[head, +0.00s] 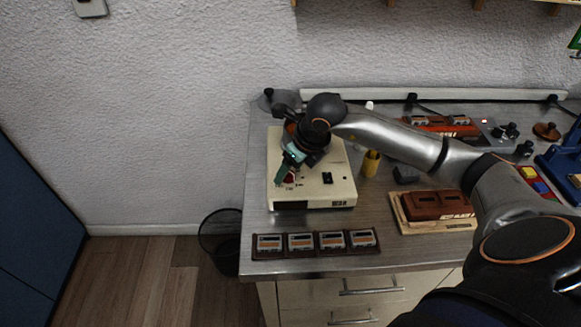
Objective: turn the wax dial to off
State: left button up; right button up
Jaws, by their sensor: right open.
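A cream box (318,190) stands on the left part of the metal-topped counter. A small dark red dial (290,178) with marks around it shows on the front left of its top. My right gripper (281,179) reaches down over this part of the box, its teal fingers right at the dial. It is open; whether the fingers touch the dial is too small to tell. The gripper partly covers the dial, and I cannot read its setting. A black switch (327,178) sits to the right of the dial. My left gripper is out of view.
A rack of several small grey-and-orange units (316,242) lies along the counter's front edge. A yellow cup (371,163) stands right of the box, and a brown block on a wooden board (437,206) is farther right. A dark bin (221,240) stands on the floor.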

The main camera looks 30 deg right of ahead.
jog(key=shift+c, duration=0.2)
grip_shut()
dwell(0.5)
